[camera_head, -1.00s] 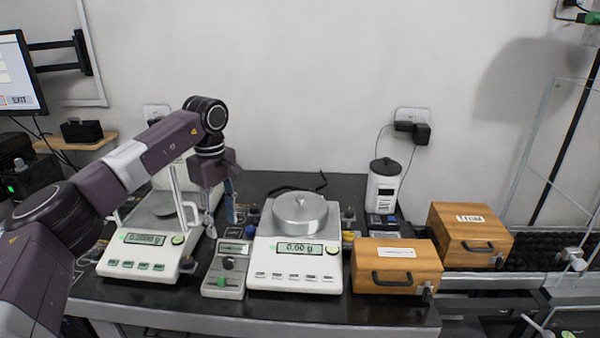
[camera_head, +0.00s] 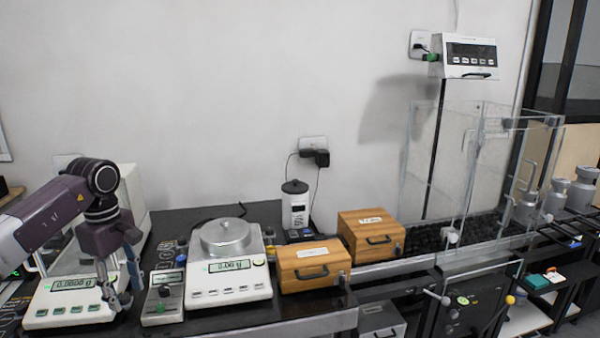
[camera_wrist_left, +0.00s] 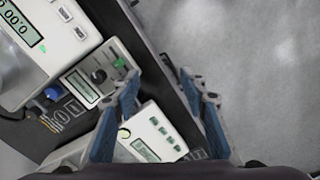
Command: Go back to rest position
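My left gripper (camera_head: 119,288) hangs from the purple arm at the left of the head view, pointing down in front of the left balance (camera_head: 62,317). In the left wrist view the two blue-padded fingers of this gripper (camera_wrist_left: 160,105) stand wide apart with nothing between them. The fingers are above the table's front edge, and the floor shows beyond it. My right gripper is in neither view.
A glass-walled large scale (camera_head: 470,170) stands at the right. Open floor (camera_wrist_left: 260,70) lies before the table.

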